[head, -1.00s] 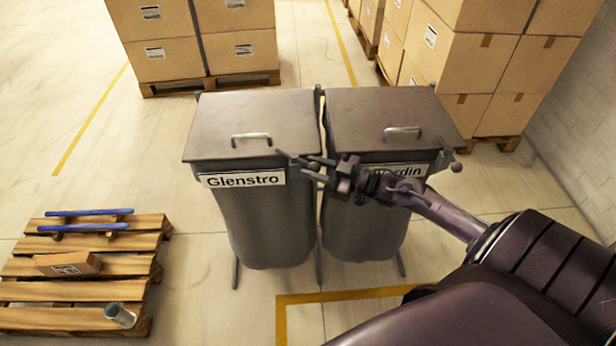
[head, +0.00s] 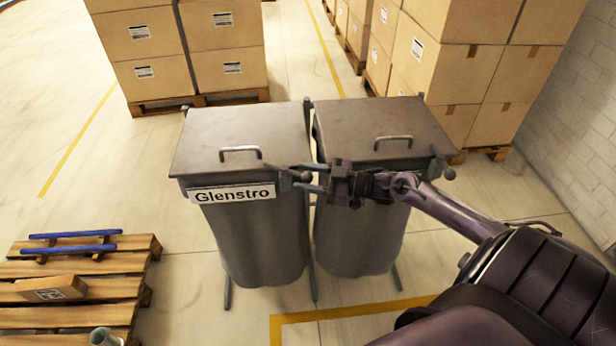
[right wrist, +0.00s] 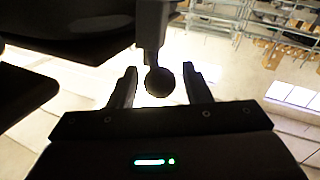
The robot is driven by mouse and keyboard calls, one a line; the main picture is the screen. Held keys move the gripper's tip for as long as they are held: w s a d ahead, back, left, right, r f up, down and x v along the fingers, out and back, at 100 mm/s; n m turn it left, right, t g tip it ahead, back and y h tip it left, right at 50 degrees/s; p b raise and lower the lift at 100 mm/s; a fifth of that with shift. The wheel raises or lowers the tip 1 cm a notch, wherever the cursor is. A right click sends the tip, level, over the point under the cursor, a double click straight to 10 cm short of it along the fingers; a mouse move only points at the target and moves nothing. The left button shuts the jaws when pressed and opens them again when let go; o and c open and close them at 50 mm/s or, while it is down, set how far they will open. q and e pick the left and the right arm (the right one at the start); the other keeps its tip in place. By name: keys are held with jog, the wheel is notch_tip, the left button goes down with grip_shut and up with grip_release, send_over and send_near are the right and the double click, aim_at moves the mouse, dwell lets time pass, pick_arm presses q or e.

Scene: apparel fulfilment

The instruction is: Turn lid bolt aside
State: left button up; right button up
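The left grey bin (head: 252,240), labelled Glenstro (head: 234,193), has a flat hinged lid (head: 245,140), which is closed. A dark lid bolt with a ball knob (head: 304,176) is at the lid's front right corner. My right gripper (head: 312,178) comes in from the right to this knob. In the right wrist view, the dark round knob (right wrist: 159,80) hangs between the two spread fingers of my right gripper (right wrist: 160,85), with light showing on both sides. My left gripper is not in view.
A second grey bin (head: 352,245) stands close on the right, with its own bolt knob (head: 448,174); my right arm crosses its front. A wooden pallet (head: 120,268) with a carton (head: 52,288) lies at lower left. Stacked cartons (head: 465,75) stand behind.

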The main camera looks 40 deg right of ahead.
jog(key=shift+o, duration=0.2)
jog(key=shift+d, duration=0.1)
jog(key=v, duration=0.7)
jog(key=shift+s+d, duration=0.15)
jog(key=shift+s, duration=0.15)
jog(key=shift+c, duration=0.4)
